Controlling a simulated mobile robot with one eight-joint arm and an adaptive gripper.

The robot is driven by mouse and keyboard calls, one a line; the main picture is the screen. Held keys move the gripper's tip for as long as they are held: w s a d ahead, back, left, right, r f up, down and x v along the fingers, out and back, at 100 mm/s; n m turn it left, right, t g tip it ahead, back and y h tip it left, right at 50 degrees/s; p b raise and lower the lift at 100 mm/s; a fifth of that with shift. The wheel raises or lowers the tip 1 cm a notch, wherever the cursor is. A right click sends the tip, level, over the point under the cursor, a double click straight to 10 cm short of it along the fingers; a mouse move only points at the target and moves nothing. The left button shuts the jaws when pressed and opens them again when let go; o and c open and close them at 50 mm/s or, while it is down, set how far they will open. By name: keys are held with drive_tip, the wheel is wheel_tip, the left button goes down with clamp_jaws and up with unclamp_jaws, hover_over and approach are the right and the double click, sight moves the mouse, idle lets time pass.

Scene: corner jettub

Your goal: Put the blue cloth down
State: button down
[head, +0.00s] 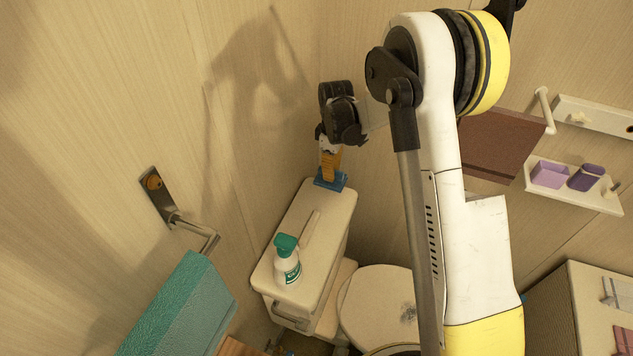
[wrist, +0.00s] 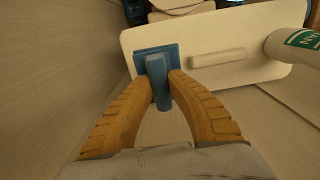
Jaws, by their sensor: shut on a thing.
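My gripper (wrist: 158,86) is shut on the blue cloth (wrist: 158,58), which shows between the orange fingertips in the wrist view. In the head view the blue cloth (head: 330,180) is at the far end of the cream toilet tank lid (head: 318,200), below my gripper (head: 329,172). The cloth looks flat and stiff, with a raised part between the fingers. It overlaps the lid's edge in both views; I cannot tell whether it touches the lid.
A white bottle with a green top (head: 287,262) stands on the near end of the lid. A raised bar (head: 310,229) runs along the lid's middle. A teal towel (head: 180,305) hangs at lower left. A shelf (head: 580,188) with purple items is at right. Wooden walls stand close behind.

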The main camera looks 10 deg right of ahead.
drive_tip(key=shift+w+f, duration=0.15)
drive_tip(key=shift+w, duration=0.15)
wheel_tip(320, 180, down, 10)
drive_tip(key=b, duration=0.2)
drive_tip(key=shift+s+r+b, duration=0.1)
drive_tip(key=shift+r+b, duration=0.15)
drive_tip(key=shift+b, duration=0.1)
drive_tip(key=shift+f, duration=0.2)
drive_tip(key=c, duration=1.5)
unclamp_jaws()
drive_tip(key=shift+o, duration=0.5)
drive_tip(key=shift+r, duration=0.15)
